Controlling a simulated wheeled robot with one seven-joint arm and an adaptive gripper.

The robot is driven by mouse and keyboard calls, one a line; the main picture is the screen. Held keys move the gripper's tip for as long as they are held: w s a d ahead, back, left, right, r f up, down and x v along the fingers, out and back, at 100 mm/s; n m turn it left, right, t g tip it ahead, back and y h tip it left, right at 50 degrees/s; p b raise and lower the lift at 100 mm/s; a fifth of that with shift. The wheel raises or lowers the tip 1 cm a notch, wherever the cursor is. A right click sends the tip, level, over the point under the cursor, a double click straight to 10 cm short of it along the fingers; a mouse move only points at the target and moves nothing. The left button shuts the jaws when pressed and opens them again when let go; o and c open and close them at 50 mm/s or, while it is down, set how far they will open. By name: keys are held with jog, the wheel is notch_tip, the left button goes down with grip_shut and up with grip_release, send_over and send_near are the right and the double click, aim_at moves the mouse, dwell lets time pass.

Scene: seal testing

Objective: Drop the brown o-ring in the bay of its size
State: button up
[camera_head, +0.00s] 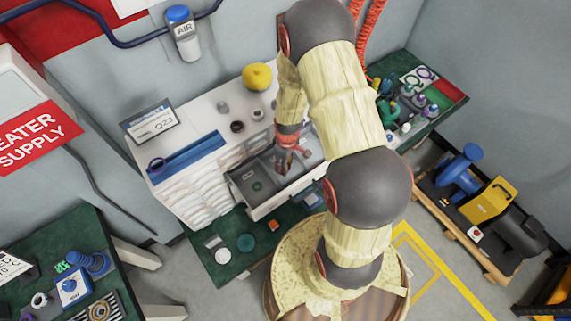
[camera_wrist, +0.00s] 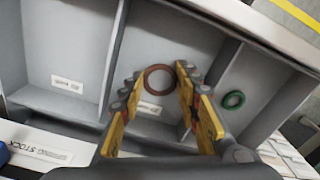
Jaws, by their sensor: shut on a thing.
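The brown o-ring (camera_wrist: 147,83) is between the fingertips of my gripper (camera_wrist: 155,88) in the wrist view. The yellow fingers are shut on it, one on each side. It is over the middle compartment of the open grey drawer (camera_wrist: 107,60). I cannot tell its height above the floor. A green o-ring (camera_wrist: 226,102) lies in the compartment to the right. The compartment to the left looks empty. In the head view, my gripper (camera_head: 290,158) is over the open drawer (camera_head: 262,208), and the green ring shows in its left compartment. The brown ring is too small to make out there.
Dividers (camera_wrist: 217,60) separate the compartments, and small white labels (camera_wrist: 149,108) mark the left and middle ones. On the white cabinet top are a yellow object (camera_head: 257,77), dark rings (camera_head: 237,127), a blue tray (camera_head: 187,158) and a sign (camera_head: 152,124).

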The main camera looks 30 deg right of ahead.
jog(key=shift+f+b, duration=0.5)
jog(key=shift+f, duration=0.1)
jog(key=o, duration=0.7)
jog(key=shift+o, duration=0.3)
